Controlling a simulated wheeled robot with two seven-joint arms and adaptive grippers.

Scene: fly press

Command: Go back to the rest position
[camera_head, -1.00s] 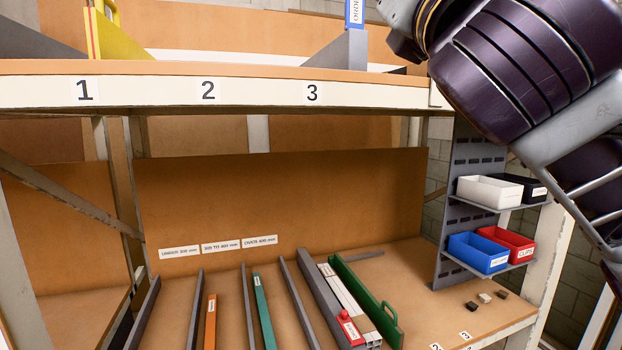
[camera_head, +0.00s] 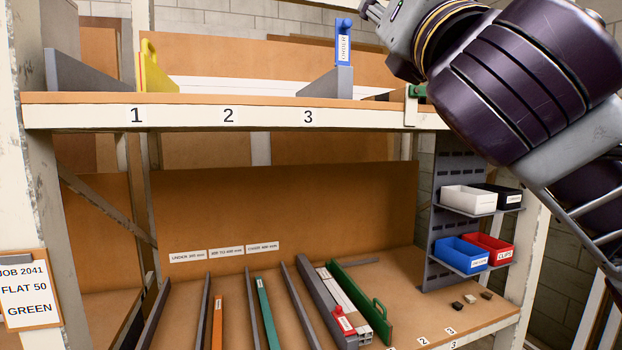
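My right arm (camera_head: 520,80) comes in from the right edge and stands raised in front of the upper right of the rack. Its gripper lies outside the picture, so its fingers are hidden from me. My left arm and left gripper do not show. No held object is visible.
A rack has an upper shelf (camera_head: 260,115) marked 1, 2, 3, with a yellow plate (camera_head: 155,70) and a blue-handled piece (camera_head: 344,42). Below lie dividers, coloured bars and a green handled plate (camera_head: 360,300). Bins (camera_head: 467,198) stand right. A job card (camera_head: 28,290) hangs left.

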